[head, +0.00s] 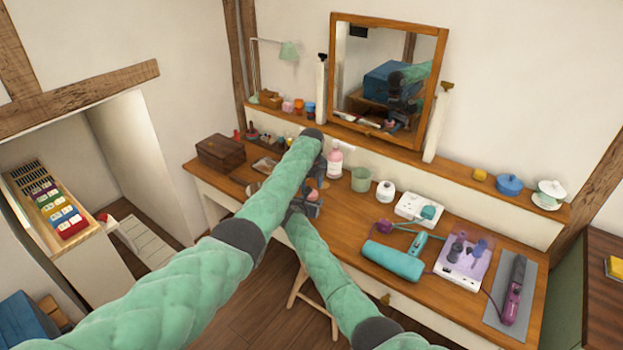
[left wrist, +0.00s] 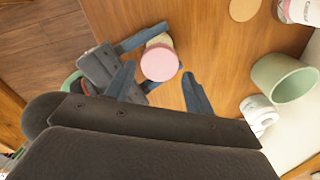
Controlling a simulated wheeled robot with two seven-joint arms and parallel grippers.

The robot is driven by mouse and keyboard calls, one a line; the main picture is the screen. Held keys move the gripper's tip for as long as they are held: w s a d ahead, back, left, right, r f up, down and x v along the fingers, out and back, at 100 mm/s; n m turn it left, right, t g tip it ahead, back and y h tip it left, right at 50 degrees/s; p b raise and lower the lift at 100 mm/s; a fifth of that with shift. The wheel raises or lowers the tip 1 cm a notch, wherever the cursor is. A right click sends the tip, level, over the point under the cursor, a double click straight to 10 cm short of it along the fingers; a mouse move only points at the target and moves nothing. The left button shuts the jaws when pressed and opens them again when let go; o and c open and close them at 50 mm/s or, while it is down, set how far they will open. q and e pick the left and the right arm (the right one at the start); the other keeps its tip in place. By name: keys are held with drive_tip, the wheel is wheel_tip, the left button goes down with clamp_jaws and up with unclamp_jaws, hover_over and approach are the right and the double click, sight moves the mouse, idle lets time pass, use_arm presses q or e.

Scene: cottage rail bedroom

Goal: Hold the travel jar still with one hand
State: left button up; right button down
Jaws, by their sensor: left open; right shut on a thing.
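The travel jar, small and pale with a pink lid, stands near the front of the wooden dressing table in the left wrist view (left wrist: 159,62). In the head view it is a small pink spot (head: 312,195), partly covered by my arms. My right gripper (head: 308,200) is shut on the jar; in the left wrist view its dark body is left of the jar, with a finger along its far side. My left gripper (left wrist: 158,88) is open, its two blue-grey fingertips apart on either side of the jar's near edge. Its fingers are hard to make out in the head view.
Behind the jar are a pink bottle (head: 335,163), a green cup (head: 361,180) and a white round container (head: 386,191). A socket block (head: 415,208), a turquoise hair dryer (head: 393,262) and cables fill the right side. A brown box (head: 221,153) stands left.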

use_arm(q)
drive_tip(key=shift+f, duration=1.25)
drive_tip(key=c, duration=0.8)
drive_tip(key=shift+n, duration=1.8)
drive_tip(key=o, duration=1.1)
drive_tip(key=shift+r, duration=0.1)
